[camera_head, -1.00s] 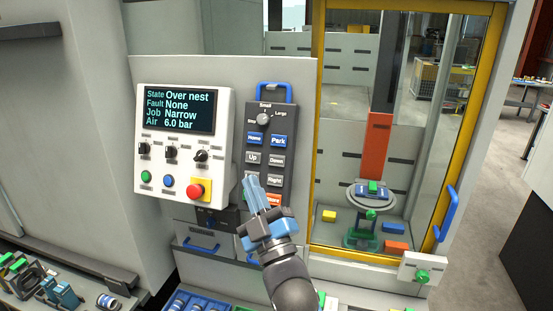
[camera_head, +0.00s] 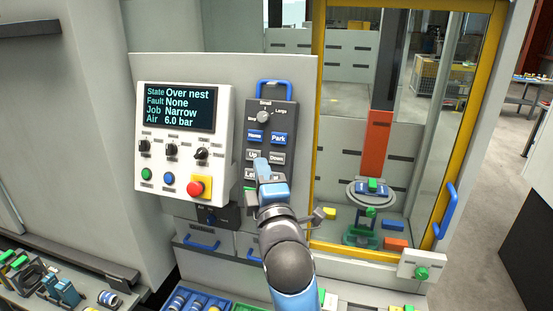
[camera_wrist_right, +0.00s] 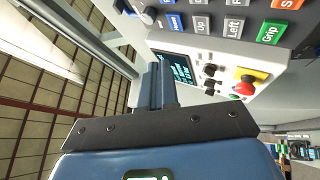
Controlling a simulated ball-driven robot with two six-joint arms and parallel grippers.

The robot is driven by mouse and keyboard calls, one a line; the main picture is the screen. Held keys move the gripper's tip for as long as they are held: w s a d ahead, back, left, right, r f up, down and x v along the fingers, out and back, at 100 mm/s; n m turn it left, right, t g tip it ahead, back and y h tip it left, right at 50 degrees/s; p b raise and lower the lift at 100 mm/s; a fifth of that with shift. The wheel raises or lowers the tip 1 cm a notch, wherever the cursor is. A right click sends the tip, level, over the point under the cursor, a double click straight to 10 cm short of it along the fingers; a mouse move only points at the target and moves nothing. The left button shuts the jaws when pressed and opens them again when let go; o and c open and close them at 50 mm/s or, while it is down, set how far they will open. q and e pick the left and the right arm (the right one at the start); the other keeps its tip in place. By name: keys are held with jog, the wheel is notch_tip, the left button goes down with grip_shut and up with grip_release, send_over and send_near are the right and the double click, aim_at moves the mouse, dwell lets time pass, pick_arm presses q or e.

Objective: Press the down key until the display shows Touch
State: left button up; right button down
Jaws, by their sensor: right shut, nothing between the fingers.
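The display (camera_head: 180,107) on the white control box reads State Over nest, Fault None, Job Narrow, Air 6.0 bar. The grey key pendant (camera_head: 284,119) hangs to its right. Its down key (camera_head: 277,158) is grey, right of the up key (camera_head: 253,155). My right gripper (camera_head: 261,164) is shut and empty, its blue fingertips in front of the pendant, just below the up key and lower left of the down key. I cannot tell whether they touch it. The gripper hides the lower keys. In the right wrist view, the up key (camera_wrist_right: 202,25) stands beyond the shut fingers (camera_wrist_right: 155,82).
A red stop button (camera_head: 195,188) and several switches sit on the control box, close left. A blue handle (camera_head: 274,88) tops the pendant. Right of it is a yellow-framed glass door (camera_head: 319,140); behind it a round nest (camera_head: 371,194) holds a blue-green part.

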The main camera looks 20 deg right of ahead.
aim_at(272, 152)
jog(key=shift+d, duration=0.1)
jog(key=shift+w+d+f+b, duration=0.5)
jog(key=shift+w+d, duration=0.25)
jog(key=shift+w, duration=0.4)
jog(key=shift+w+d+f+b, duration=0.5)
jog(key=shift+w+d, duration=0.25)
jog(key=shift+w, duration=0.35)
jog(key=shift+w+d+f+b, duration=0.5)
jog(key=shift+w+d, duration=0.25)
jog(key=shift+w, duration=0.4)
jog(key=shift+w+d, duration=0.1)
jog(key=shift+w, duration=0.1)
jog(key=shift+w+d+f, duration=0.15)
jog(key=shift+w+d+f, duration=0.1)
jog(key=shift+w+d, duration=0.1)
jog(key=shift+w, duration=0.05)
dwell(0.7)
dwell(0.4)
jog(key=shift+s+a+r+p, duration=0.25)
jog(key=shift+s+a+p, duration=0.2)
jog(key=shift+s, duration=0.15)
